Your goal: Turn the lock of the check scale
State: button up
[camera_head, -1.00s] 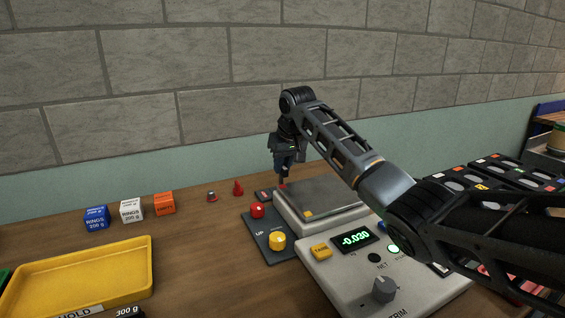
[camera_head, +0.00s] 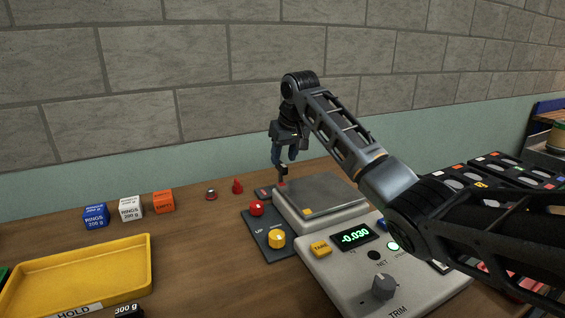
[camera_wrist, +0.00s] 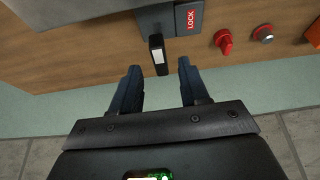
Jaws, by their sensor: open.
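The check scale (camera_head: 322,205) has a grey weighing plate and a green display reading -0.030. Its lock is at the back left corner, with a red LOCK label (camera_wrist: 189,18) and a black lever (camera_wrist: 158,54) in the wrist view. The lever sticks out beyond the lock's dark base. My gripper (camera_wrist: 159,67) is open, and the lever's free end shows between its two fingertips, apart from both. In the head view my gripper (camera_head: 285,162) hangs over that corner, fingers pointing down. I cannot tell whether the fingertips reach down to lever height.
Left of the scale is a dark UP panel with a red button (camera_head: 257,208) and a yellow button (camera_head: 277,239). Black cases (camera_head: 500,180) lie on the right.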

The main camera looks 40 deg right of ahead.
jog(key=shift+v, duration=2.15)
